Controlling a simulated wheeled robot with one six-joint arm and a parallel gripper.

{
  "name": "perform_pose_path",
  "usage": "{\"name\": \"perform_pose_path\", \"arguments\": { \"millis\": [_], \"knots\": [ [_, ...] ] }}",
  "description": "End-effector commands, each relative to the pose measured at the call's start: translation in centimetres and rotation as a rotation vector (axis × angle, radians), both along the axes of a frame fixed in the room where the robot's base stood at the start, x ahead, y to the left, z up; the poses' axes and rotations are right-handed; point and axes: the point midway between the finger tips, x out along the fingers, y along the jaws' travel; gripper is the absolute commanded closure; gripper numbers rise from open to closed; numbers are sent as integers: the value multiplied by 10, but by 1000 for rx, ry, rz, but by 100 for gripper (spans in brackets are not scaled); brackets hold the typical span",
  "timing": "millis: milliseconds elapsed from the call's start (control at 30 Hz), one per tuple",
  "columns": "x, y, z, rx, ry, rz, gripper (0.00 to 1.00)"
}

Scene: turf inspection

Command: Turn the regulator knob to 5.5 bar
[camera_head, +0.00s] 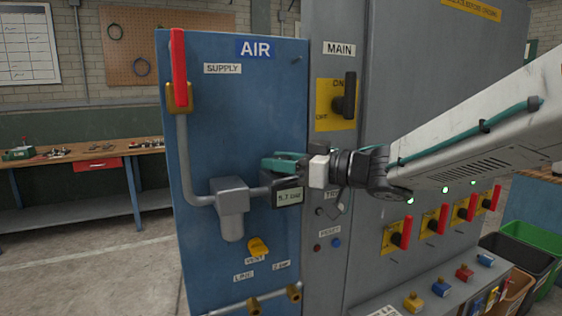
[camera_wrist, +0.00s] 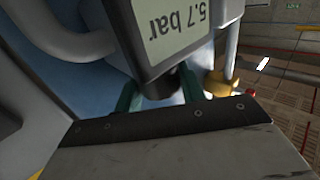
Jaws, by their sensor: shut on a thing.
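The regulator's display (camera_head: 289,197) on the blue AIR panel (camera_head: 235,130) reads 5.7 bar. It also shows upside down in the wrist view (camera_wrist: 178,32), reading 5.7 bar. My gripper (camera_head: 284,164) is at the regulator, above the display in the head view. In the wrist view its teal fingers (camera_wrist: 160,92) stand on either side of the dark regulator knob (camera_wrist: 168,84) and are shut on it. The knob is mostly hidden, by my gripper in the head view and by the display housing in the wrist view.
A grey pipe with a filter bowl (camera_head: 231,208) joins the regulator from the left. A red supply lever (camera_head: 179,68) is at upper left, and a yellow vent valve (camera_head: 258,246) is below. The MAIN switch (camera_head: 347,97) sits above my wrist on the grey cabinet.

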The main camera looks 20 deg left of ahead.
Motion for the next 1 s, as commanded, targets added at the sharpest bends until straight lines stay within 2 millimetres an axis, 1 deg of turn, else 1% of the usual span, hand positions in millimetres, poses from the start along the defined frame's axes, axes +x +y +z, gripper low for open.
{"name": "perform_pose_path", "arguments": {
  "millis": [167, 200, 267, 533, 633, 733, 900, 1000],
  "knots": [
    [0, 0, 0, 1, 0, -2, 83],
    [0, 0, 0, 1, 0, -2, 55],
    [0, 0, 0, 1, 0, -2, 40],
    [0, 0, 0, 1, 0, -3, 40],
    [0, -6, 0, 0, 0, -5, 40],
    [-2, -20, 1, 2, 0, -6, 40],
    [-6, -50, 0, 1, 0, -7, 40],
    [-9, -64, 1, 1, -2, -5, 40]
  ]
}}
